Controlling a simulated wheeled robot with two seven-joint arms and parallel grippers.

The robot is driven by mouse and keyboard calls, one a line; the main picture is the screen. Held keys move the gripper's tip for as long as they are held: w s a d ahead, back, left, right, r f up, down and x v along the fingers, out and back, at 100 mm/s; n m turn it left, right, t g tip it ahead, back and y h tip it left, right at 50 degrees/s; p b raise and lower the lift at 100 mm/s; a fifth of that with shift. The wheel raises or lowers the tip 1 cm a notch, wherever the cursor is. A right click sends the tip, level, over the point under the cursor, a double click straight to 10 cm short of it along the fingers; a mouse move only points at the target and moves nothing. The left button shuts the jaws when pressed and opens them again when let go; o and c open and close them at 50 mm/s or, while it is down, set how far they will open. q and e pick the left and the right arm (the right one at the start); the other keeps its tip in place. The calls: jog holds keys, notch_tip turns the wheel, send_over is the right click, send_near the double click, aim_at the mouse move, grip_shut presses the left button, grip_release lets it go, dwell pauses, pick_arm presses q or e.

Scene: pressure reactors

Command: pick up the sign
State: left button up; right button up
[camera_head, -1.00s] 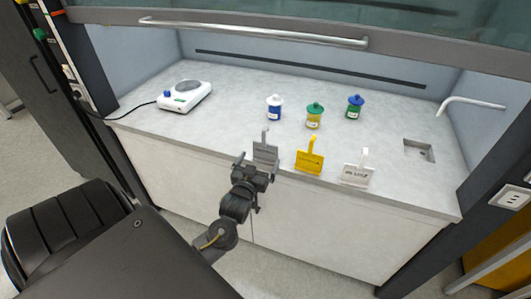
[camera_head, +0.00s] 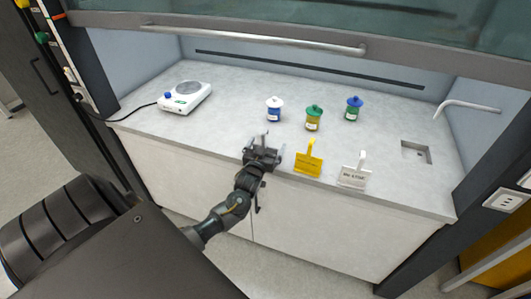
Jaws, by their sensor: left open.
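Three small signs with upright handles stand in a row along the front edge of the worktop in the head view. The grey sign (camera_head: 264,138) is the left one and is mostly hidden behind my left gripper (camera_head: 263,152). The yellow sign (camera_head: 308,162) is in the middle, and the white sign (camera_head: 353,174) with dark lettering is on the right. My left gripper is open at the grey sign, with its fingers around or just in front of it; contact cannot be told. My right gripper is not in view.
Behind the signs stand a blue jar with white lid (camera_head: 274,109), a yellow jar with green lid (camera_head: 314,119) and a green jar with blue lid (camera_head: 353,107). A white hotplate (camera_head: 185,96) is at the left, a sink (camera_head: 416,152) at the right. The raised sash handle (camera_head: 250,38) spans above.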

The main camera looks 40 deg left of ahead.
pick_arm(q)
jog(key=c, duration=0.9)
jog(key=shift+r+b, duration=0.35)
jog(key=shift+r, duration=0.2)
jog(key=s+a+r+b, duration=0.1)
jog(key=s+r, duration=0.3)
jog(key=s+a+r+b, duration=0.1)
jog(key=s+a+r, duration=0.1)
jog(key=s+r, duration=0.2)
jog(key=s+a+r+b, duration=0.1)
jog(key=s+a+r, duration=0.1)
jog(key=s+r, duration=0.2)
jog(key=shift+s+a, duration=0.15)
jog(key=shift+s, duration=0.4)
